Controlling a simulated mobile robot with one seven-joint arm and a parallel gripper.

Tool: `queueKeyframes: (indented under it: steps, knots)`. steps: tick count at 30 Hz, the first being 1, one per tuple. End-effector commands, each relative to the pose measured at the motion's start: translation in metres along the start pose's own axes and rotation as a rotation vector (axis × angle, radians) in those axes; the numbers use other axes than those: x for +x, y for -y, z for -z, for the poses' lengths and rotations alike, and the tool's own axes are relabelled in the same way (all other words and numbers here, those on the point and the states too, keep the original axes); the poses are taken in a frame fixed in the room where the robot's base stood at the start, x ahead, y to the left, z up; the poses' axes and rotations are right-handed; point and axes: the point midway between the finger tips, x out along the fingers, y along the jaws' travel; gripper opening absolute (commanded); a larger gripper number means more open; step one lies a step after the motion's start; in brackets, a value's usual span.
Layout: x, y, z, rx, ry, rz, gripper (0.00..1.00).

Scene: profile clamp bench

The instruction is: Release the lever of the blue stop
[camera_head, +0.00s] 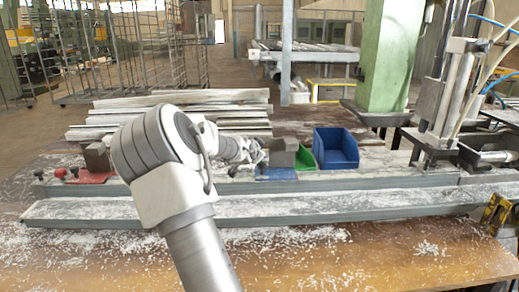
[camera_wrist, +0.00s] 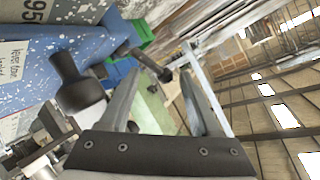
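The blue stop (camera_head: 276,174) sits on the grey rail right of the middle in the head view, with a grey block on it. In the wrist view its blue, speckled body (camera_wrist: 60,52) with white labels fills the upper left. A thick black knob (camera_wrist: 78,85) stands out from the stop. A thinner dark lever with a black end (camera_wrist: 150,65) reaches toward the gap between my fingertips. My gripper (camera_wrist: 162,72) is open, with nothing clearly held between the fingers. In the head view my gripper (camera_head: 256,156) is small, beside the blue stop, and contact cannot be told.
A red stop (camera_head: 90,177) with red knobs and a grey block sits on the rail at left. Long profiles (camera_head: 180,112) lie behind. A machine post (camera_head: 440,110) stands at right.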

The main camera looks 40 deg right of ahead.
Motion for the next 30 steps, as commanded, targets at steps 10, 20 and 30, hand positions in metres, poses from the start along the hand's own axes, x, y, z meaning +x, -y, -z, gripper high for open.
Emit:
queueKeyframes:
  steps: [10,20,30]
  knots:
    - [-0.012,0.003,0.001,-0.001,-0.001,0.005,0.64]
    - [-0.062,0.003,0.001,0.000,0.001,0.005,0.64]
    - [-0.110,0.004,0.001,-0.001,0.001,0.005,0.64]
